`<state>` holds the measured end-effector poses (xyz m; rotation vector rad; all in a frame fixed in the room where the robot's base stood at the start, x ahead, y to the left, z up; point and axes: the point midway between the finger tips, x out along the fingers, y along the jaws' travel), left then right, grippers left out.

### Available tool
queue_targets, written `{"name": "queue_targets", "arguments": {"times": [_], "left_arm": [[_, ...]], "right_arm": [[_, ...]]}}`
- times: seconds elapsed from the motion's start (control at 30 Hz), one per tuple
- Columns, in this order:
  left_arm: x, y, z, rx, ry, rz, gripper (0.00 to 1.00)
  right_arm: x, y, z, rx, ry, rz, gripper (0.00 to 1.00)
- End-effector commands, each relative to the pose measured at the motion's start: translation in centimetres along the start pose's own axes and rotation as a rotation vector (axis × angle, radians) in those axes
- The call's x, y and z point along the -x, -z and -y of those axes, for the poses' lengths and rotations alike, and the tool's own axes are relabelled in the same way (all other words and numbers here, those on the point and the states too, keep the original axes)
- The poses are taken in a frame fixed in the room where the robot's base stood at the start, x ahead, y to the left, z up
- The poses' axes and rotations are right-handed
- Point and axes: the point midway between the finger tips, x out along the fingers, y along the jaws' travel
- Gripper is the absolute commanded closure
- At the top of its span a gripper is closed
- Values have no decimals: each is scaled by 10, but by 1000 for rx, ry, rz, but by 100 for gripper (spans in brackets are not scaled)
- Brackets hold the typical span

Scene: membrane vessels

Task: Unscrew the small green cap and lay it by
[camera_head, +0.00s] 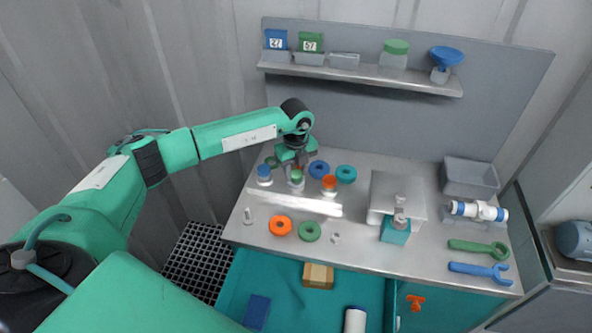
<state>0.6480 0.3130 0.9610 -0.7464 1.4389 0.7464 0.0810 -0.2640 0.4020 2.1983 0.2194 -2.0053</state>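The small green cap (296,175) sits on a short pale vessel (296,185) at the left of the bench, between a blue-capped vessel (264,173) and an orange-capped vessel (329,184). My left gripper (298,163) points down just above the green cap. Its fingers are small and partly merge with the cap, so I cannot tell whether they touch it or how wide they stand. My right gripper is not in view.
Rings lie around the vessels, including an orange ring (280,225) and a green ring (310,231). A white device (397,190) stands mid-bench. Green (478,247) and blue (479,270) wrenches lie at right. An open drawer (350,277) is below the front edge.

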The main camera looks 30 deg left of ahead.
Motion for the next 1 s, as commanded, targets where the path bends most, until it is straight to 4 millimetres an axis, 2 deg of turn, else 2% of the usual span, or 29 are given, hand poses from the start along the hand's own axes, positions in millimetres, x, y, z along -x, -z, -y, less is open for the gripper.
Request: {"name": "queue_targets", "arguments": {"times": [0.03,0.1,0.17,0.37,1.0], "left_arm": [[0,0,0,0,0,0,73],[0,0,0,0,0,0,86],[0,0,0,0,0,0,93],[2,0,0,131,-1,-1,94],[4,1,0,924,-2,-1,94]], "right_arm": [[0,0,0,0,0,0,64],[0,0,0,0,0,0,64],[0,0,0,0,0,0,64],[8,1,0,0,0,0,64],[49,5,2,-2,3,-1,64]]}}
